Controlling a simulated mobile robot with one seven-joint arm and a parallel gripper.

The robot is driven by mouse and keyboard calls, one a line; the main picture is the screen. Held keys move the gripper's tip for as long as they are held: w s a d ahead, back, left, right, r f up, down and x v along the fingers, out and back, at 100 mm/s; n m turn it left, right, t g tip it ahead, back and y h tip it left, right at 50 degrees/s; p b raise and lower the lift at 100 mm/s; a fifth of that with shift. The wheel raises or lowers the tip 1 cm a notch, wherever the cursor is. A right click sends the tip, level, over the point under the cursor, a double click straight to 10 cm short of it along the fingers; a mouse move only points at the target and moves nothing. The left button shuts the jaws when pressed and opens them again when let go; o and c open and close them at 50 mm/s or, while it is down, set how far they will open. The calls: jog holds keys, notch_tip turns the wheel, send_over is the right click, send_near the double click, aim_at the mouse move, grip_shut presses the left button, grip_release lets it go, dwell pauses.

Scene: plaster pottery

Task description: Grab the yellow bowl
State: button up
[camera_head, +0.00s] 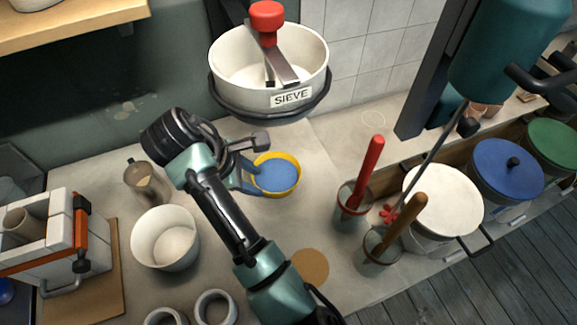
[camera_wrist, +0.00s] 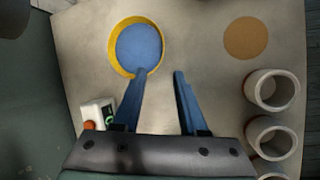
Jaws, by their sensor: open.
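The yellow bowl (camera_head: 276,156) stands on the worktop below the sieve, with a flat blue surface filling its inside. In the wrist view the bowl's rim (camera_wrist: 114,56) shows at upper left, ahead of the fingers. My gripper (camera_head: 254,178) is at the bowl's left side in the head view. In the wrist view my gripper (camera_wrist: 159,74) is open and empty, its two blue fingers apart. The left fingertip overlaps the near rim; I cannot tell whether it touches. The right fingertip lies to the right of the bowl, over bare worktop.
The sieve (camera_head: 292,98) hangs above and behind the bowl. A glass jug (camera_head: 147,184) and a white pot (camera_head: 165,238) stand at left. Tool holders (camera_head: 351,203) stand at right.

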aim_at(279, 193)
jog(key=x, duration=0.7)
jog(key=shift+s+d+f, duration=0.25)
jog(key=shift+d+f, duration=0.05)
jog(key=shift+p+x, duration=0.5)
jog(key=shift+x, duration=2.25)
jog(key=shift+w, duration=0.1)
jog(key=shift+c, duration=0.2)
grip_shut()
